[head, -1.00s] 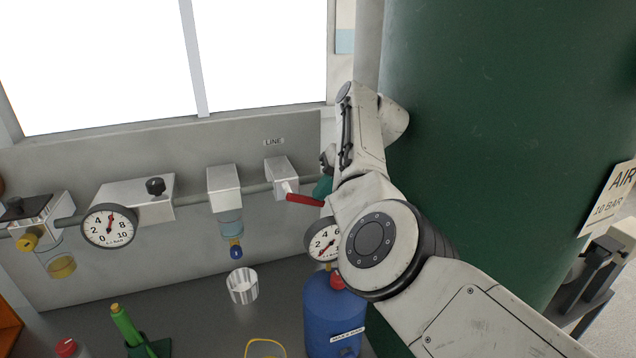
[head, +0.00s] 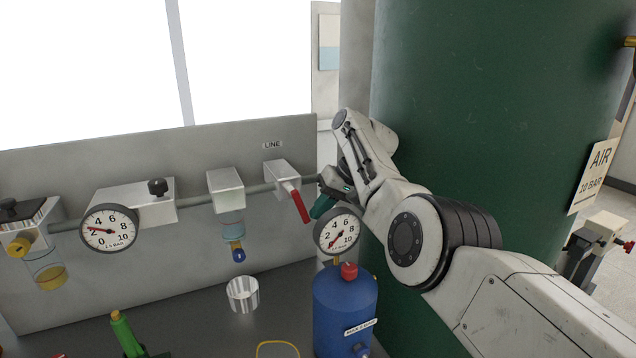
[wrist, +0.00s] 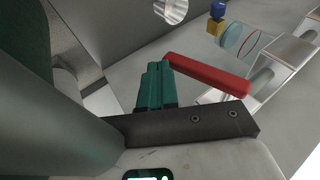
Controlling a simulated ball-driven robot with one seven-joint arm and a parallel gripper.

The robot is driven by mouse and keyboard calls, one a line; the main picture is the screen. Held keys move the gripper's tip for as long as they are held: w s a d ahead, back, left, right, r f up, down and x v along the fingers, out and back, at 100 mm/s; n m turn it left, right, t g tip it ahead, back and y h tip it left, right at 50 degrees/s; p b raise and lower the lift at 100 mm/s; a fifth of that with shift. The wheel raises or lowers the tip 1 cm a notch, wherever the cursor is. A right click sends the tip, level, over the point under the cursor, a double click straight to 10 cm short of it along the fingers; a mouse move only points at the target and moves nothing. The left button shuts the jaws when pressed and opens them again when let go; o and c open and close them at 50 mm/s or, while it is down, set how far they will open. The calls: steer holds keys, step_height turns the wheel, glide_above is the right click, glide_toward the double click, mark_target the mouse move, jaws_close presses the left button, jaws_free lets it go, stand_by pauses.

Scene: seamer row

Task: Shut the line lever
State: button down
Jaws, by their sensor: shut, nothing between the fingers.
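The line lever is a red handle (head: 300,205) on the grey valve block (head: 280,174) under the LINE label (head: 272,145). It slants steeply down and to the right. My gripper (head: 318,210) has teal fingers, closed together and empty, just right of the lever's free end. In the wrist view the shut fingers (wrist: 155,86) are beside the red lever's (wrist: 210,75) near end; I cannot tell whether they touch it. The left gauge (head: 109,231) has its needle pointing left, near 2.
A blue tank (head: 345,305) with a gauge (head: 338,232) stands below my gripper. A green column (head: 480,120) is close behind my arm. A metal cup (head: 243,294) and a green tool (head: 126,333) are on the bench. A filter bowl (head: 233,229) hangs left of the valve.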

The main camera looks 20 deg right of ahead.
steer(key=shift+a+f+y+b, duration=0.45)
steer(key=shift+y+b, duration=0.25)
steer(key=shift+b, duration=0.45)
steer(key=shift+r, duration=0.1)
